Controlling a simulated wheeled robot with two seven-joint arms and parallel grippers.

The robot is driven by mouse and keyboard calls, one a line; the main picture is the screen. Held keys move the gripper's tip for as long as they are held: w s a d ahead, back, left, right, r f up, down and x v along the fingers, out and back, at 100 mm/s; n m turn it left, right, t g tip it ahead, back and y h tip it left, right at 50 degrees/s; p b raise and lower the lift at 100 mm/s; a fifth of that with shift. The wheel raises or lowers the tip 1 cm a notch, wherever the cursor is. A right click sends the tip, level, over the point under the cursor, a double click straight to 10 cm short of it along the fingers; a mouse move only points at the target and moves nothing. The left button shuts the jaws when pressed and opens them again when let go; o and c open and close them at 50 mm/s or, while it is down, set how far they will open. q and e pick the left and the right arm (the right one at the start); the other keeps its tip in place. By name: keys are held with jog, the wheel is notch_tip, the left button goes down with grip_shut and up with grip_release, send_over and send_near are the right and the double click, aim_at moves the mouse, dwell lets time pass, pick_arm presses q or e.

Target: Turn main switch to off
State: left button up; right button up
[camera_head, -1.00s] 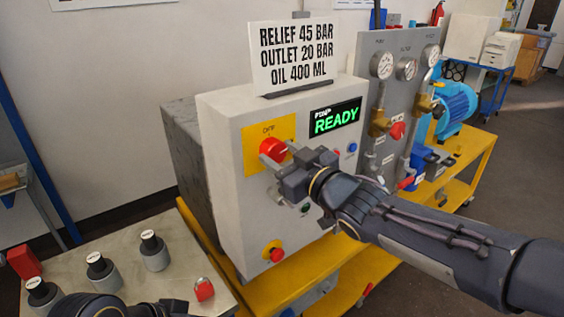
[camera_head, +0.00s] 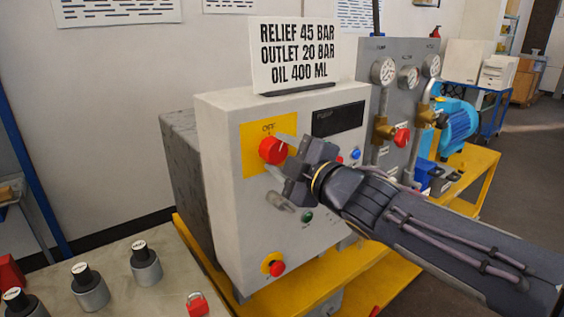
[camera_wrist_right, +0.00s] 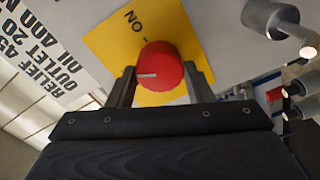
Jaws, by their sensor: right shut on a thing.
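The main switch is a red round knob (camera_head: 272,150) on a yellow plate (camera_head: 253,160) on the front of the pale control box (camera_head: 225,225). "OFF" is printed above the knob in the head view. My right gripper (camera_head: 280,157) is shut on the knob, one finger on either side. In the right wrist view the knob (camera_wrist_right: 162,72) sits between the fingers (camera_wrist_right: 160,82). Its white line points left there, toward the sign side, and "ON" shows on the plate. The display (camera_head: 338,119) is dark. My left gripper is out of view.
A sign (camera_head: 293,55) stands on top of the box. Below the knob are a grey cylindrical part (camera_head: 280,202), a green button (camera_head: 307,216) and a red stop button (camera_head: 276,268). A red padlock (camera_head: 197,304) and dark-topped grey containers (camera_head: 146,265) are on the bench.

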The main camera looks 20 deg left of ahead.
jog(key=n+b, duration=0.1)
jog(key=n, duration=0.3)
jog(key=shift+f+n, duration=0.1)
jog(key=shift+n, duration=0.3)
dwell(0.4)
jog(key=o, duration=1)
jog(key=v, duration=0.7)
jog(key=shift+s+d, duration=0.3)
jog(key=shift+d, duration=0.1)
